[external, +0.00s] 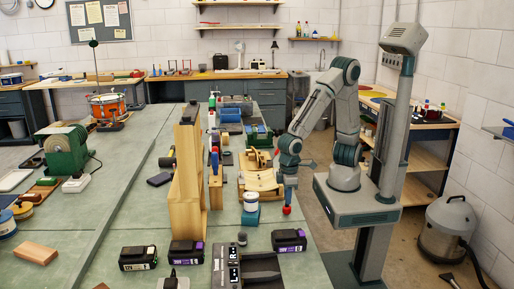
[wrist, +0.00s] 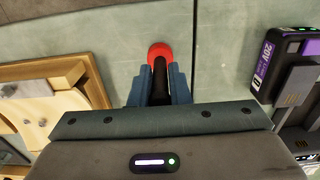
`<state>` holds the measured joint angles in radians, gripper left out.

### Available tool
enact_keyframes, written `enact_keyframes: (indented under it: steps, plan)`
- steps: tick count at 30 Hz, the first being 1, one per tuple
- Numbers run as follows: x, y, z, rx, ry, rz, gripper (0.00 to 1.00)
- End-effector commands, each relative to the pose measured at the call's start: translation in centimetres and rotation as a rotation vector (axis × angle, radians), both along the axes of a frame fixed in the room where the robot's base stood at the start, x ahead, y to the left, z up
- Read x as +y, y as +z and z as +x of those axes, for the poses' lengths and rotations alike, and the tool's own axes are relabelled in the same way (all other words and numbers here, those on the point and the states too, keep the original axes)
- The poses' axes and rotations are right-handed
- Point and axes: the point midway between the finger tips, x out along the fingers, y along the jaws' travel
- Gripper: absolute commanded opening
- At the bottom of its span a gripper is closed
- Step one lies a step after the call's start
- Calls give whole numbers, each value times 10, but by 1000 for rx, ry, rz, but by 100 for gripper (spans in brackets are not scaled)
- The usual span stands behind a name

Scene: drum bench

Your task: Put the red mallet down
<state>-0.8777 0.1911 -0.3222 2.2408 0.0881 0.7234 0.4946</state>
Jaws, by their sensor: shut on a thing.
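The red mallet (wrist: 160,52) shows in the wrist view as a round red head with a dark handle running back between the fingers. My gripper (wrist: 159,82) is shut on the dark handle, with the red head beyond the fingertips. In the external view my gripper (external: 288,180) is over the right edge of the green bench, and the red mallet head (external: 287,210) hangs below it. The head is over or close to the bench surface; I cannot tell whether it touches.
Wooden parts (external: 262,178) and a blue-and-white tin (external: 251,202) stand just left of my gripper. A tall wooden board (external: 188,170) stands farther left. Battery packs (external: 289,240) and a grey charger (external: 245,268) lie in front. Green bench surface (wrist: 215,50) is bare around the mallet head.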

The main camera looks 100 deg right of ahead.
Motion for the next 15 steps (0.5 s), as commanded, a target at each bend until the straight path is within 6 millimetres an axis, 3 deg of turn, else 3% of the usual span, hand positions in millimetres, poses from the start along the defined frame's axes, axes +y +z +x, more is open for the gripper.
enact_keyframes:
  steps: [13, 14, 15]
  plan:
    - [0, -10, 0, -1, 0, 0, 0]
    - [0, -10, 0, -1, 0, 0, 19]
    - [0, -9, 0, -1, 0, 0, 30]
